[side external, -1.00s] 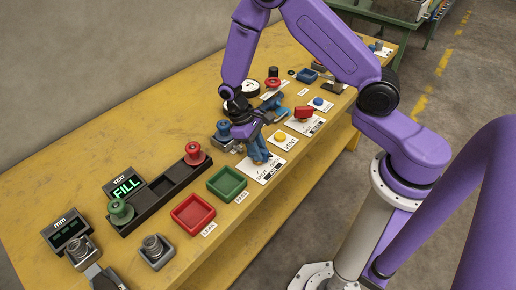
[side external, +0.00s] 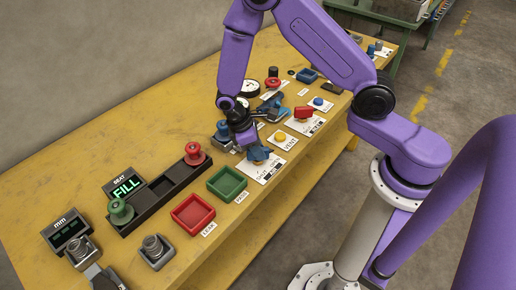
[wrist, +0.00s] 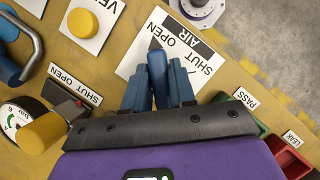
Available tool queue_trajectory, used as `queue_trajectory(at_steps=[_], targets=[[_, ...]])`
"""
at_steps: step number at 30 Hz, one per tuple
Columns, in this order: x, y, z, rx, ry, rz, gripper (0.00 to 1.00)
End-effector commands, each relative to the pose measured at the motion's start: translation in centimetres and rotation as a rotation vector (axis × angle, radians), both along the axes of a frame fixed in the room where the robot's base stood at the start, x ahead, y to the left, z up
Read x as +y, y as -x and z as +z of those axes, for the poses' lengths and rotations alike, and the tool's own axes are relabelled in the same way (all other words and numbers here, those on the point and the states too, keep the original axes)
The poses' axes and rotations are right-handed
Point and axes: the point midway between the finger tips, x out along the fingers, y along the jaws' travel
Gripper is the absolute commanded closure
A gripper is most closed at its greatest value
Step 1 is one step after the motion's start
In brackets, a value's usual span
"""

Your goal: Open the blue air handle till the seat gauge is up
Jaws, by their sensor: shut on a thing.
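The blue air handle (wrist: 157,75) stands between the two blue fingers of my gripper (wrist: 158,88) in the wrist view. My gripper is shut on it, over the white plate marked SHUT, OPEN and AIR (wrist: 203,62). In the side view my gripper (side external: 256,153) is low over that plate (side external: 262,171), hiding much of the handle. I cannot tell exactly how far the handle is turned. The seat gauge (side external: 124,187) at the left shows FILL in green letters.
A dark rack (side external: 165,190) holds a red spool (side external: 195,155) and a green spool (side external: 120,211). Green (side external: 227,195) and red (side external: 212,217) trays lie left of the plate.

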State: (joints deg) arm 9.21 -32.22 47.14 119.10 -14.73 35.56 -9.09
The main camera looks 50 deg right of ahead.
Motion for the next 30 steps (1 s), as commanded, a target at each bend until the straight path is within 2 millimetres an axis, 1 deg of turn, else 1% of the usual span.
queue_trajectory(at_steps=[10, 11, 12, 13, 23, 26, 30], targets=[[0.0, -0.1, 0.0, -0.002, -0.001, 0.004, 1.0], [0.0, -0.1, 0.0, -0.002, -0.001, 0.004, 0.69], [0.0, -0.1, 0.0, -0.002, -0.001, 0.004, 0.56], [0.0, -0.1, 0.0, -0.002, -0.001, 0.004, 0.54], [0.1, -0.1, 0.2, -0.001, 0.0, 0.003, 0.54], [0.4, -0.4, 1.0, -0.003, -0.001, 0.004, 0.54], [1.0, -1.0, 3.2, -0.006, -0.003, 0.003, 0.54]])
